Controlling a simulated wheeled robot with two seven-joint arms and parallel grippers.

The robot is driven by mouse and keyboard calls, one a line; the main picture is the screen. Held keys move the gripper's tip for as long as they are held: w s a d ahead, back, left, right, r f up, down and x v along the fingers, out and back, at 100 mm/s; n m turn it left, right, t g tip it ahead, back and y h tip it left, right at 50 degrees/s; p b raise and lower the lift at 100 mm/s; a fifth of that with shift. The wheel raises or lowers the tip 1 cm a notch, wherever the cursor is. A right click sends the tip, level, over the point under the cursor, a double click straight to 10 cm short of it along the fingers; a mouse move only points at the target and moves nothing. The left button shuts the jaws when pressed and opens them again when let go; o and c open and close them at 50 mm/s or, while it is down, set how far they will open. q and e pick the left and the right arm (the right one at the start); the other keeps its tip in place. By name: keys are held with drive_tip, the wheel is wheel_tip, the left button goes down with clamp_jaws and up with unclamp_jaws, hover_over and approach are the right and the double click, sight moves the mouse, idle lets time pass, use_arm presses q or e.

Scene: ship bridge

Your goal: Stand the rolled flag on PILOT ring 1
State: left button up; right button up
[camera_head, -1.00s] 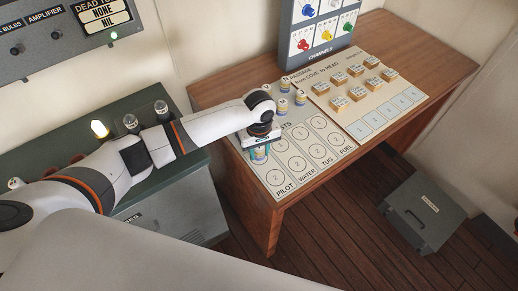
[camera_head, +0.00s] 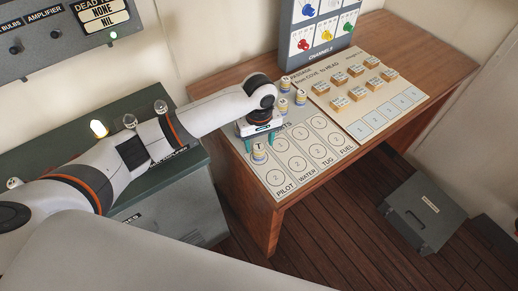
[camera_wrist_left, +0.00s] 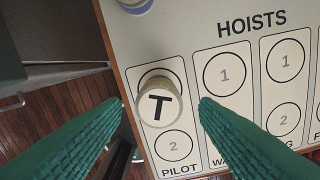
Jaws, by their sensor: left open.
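The rolled flag, a short pale roll with a T on top (camera_head: 259,155), stands upright in the PILOT column of the HOISTS board (camera_head: 317,160). In the left wrist view the flag (camera_wrist_left: 158,105) covers most of PILOT ring 1 (camera_wrist_left: 160,74), whose upper edge shows behind it. Its exact contact with the board is hidden. PILOT ring 2 (camera_wrist_left: 174,145) is empty. My left gripper (camera_head: 260,143) is open just above the flag, its green fingers on either side and apart from it. My right gripper is not in view.
Several other rolled flags (camera_head: 300,97) stand behind my left gripper. The passage board (camera_head: 412,101) with several wooden blocks (camera_head: 357,93) lies to the right. A grey case (camera_head: 422,212) is on the floor.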

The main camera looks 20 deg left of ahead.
sight(259, 147)
use_arm(q)
wheel_tip(259, 147, up, 7)
drive_tip(key=shift+r, duration=0.25)
